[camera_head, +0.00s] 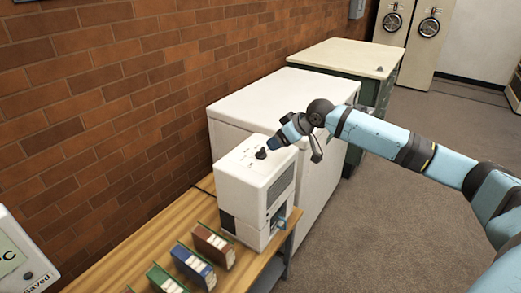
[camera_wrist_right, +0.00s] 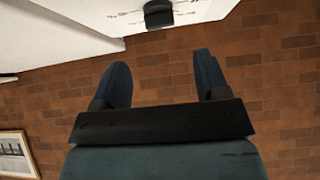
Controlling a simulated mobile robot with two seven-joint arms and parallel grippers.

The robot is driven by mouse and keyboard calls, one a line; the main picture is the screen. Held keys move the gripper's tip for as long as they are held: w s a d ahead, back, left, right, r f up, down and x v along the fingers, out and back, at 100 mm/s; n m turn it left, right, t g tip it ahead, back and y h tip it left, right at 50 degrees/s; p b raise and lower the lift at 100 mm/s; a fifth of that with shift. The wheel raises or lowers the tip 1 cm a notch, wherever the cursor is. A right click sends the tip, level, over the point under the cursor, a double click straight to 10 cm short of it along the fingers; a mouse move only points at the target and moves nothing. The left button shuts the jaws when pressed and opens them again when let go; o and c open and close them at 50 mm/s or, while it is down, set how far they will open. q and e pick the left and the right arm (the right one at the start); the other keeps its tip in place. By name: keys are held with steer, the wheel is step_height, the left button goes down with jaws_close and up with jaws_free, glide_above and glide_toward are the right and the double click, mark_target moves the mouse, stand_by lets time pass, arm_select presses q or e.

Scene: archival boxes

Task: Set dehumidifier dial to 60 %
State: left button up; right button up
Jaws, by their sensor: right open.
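The dehumidifier (camera_head: 246,185) is a white box on the wooden bench, with a dark grille on its front. Its dial (camera_head: 261,154) is a small dark knob on the top face, with printed marks around it. The dial also shows at the top of the right wrist view (camera_wrist_right: 158,14). My right gripper (camera_head: 272,146) is just above and beside the dial. In the wrist view its two blue fingers (camera_wrist_right: 160,75) are apart with nothing between them, and the dial lies beyond their tips. The dial's set value is too small to read. My left gripper is not in view.
Several archival boxes, brown (camera_head: 213,244), blue (camera_head: 194,266) and green (camera_head: 166,280), stand on the bench (camera_head: 135,245). A large white cabinet (camera_head: 255,100) stands behind the dehumidifier. A brick wall (camera_head: 100,90) runs along the left. A screen device (camera_head: 20,255) is at lower left.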

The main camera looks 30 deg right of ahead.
mark_target(261, 149)
steer(key=x, duration=0.8)
steer(key=shift+w+f+b, duration=0.2)
steer(key=shift+w+b, duration=0.1)
